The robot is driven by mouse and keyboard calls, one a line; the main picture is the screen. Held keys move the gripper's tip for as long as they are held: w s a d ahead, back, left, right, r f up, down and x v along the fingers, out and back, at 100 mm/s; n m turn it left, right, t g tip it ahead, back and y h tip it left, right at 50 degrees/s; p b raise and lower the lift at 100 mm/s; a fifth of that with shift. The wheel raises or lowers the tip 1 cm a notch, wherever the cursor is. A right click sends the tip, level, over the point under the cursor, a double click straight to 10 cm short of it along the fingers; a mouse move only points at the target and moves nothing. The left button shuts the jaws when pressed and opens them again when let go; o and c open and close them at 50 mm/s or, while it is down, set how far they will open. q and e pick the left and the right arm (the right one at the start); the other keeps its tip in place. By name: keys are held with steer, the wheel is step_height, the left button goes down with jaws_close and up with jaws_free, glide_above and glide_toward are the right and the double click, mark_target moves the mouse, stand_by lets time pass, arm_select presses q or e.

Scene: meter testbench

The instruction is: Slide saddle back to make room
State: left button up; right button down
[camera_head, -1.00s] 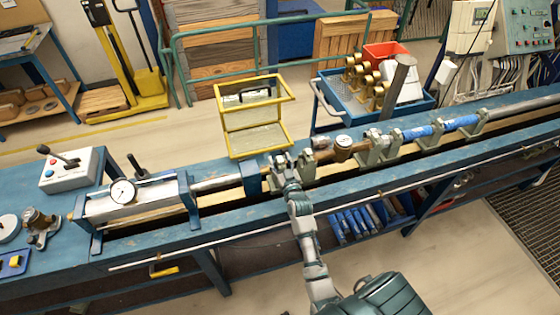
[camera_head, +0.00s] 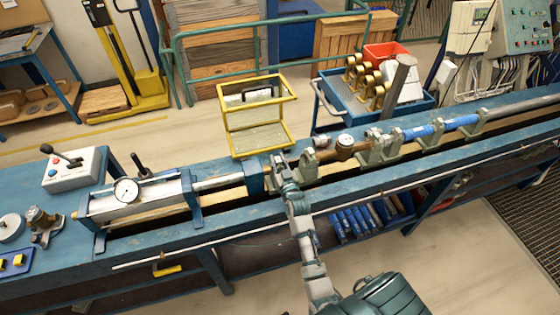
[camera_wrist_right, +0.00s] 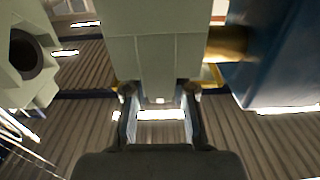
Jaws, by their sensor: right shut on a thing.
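The saddle (camera_wrist_right: 158,45) is a pale grey-green block. In the right wrist view it stands between the fingers of my right gripper (camera_wrist_right: 160,112), which is shut on its lower part. In the head view my right gripper (camera_head: 282,171) is at the bench rails, just right of a blue block (camera_head: 254,178), and mostly hides the saddle. The blue block also shows on the right of the wrist view (camera_wrist_right: 282,55), close to the saddle. Another grey-green support (camera_head: 306,171) stands just right of the gripper. My left gripper is not in view.
A brass meter with a round dial (camera_head: 345,146) sits on the bench to the right, near more grey-green supports (camera_head: 380,150) and a blue pipe piece (camera_head: 455,124). A gauge cylinder (camera_head: 135,195) lies to the left. A yellow frame (camera_head: 256,154) stands behind the gripper.

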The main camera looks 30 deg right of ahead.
steer(key=c, duration=0.9)
jaws_free()
steer(key=shift+a, duration=0.1)
steer(key=shift+s+d+f, duration=0.1)
steer(key=shift+s+d, duration=0.05)
steer(key=shift+d, duration=0.2)
steer(key=v, duration=1.2)
steer(key=shift+a, duration=0.1)
